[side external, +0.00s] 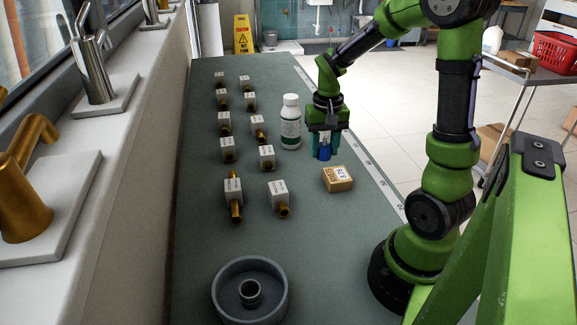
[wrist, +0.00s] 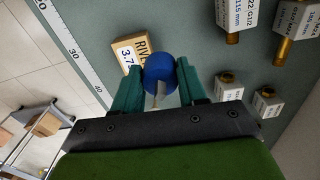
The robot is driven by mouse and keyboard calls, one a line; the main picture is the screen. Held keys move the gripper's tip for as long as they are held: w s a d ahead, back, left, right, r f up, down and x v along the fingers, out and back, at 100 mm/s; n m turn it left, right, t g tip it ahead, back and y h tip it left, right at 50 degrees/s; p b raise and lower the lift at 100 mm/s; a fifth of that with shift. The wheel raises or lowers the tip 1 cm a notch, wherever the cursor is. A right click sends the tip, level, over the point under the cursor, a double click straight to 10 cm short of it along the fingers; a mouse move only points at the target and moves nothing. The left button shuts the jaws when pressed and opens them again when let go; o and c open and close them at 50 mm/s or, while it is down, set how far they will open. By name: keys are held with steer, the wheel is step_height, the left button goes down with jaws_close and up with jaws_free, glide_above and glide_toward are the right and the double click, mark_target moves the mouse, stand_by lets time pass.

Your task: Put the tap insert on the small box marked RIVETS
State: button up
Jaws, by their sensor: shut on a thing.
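The tap insert (side external: 325,153) has a rounded blue head and hangs between the teal fingers of my gripper (side external: 325,142). In the wrist view its blue head (wrist: 160,70) sits between both fingers of my gripper (wrist: 160,82), with a pale, thin part below it. My gripper is shut on it. The small cardboard box marked RIVETS (side external: 338,179) lies on the bench, nearer the side camera than my gripper. In the wrist view the box (wrist: 128,54) is just beyond the left finger, partly hidden by the finger and the insert.
A white bottle (side external: 290,122) stands close to the left of my gripper. Several labelled white blocks with brass fittings (side external: 267,157) stand in two rows farther left. A grey round dish (side external: 279,302) is at the near end. The bench (side external: 320,235) is clear around the box's near side.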

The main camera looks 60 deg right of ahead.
steer(key=m, duration=0.2)
glide_above(337, 174)
step_height(337, 174, down, 7)
steer(key=shift+f, duration=0.2)
steer(key=o, duration=1.1)
steer(key=shift+f, duration=0.1)
steer(key=shift+c, duration=0.2)
step_height(337, 174, up, 12)
steer(key=s+a+r+n+t+y, duration=0.1)
steer(key=a+r+n+t, duration=0.2)
steer(key=a, duration=0.9)
steer(key=s+a+r+n+t+y, duration=0.1)
steer(key=a+r+n+t, duration=0.3)
steer(key=a, duration=0.7)
steer(key=shift+s+a+r+n, duration=0.3)
steer(key=shift+s+a+r, duration=0.05)
steer(key=shift+r, duration=0.3)
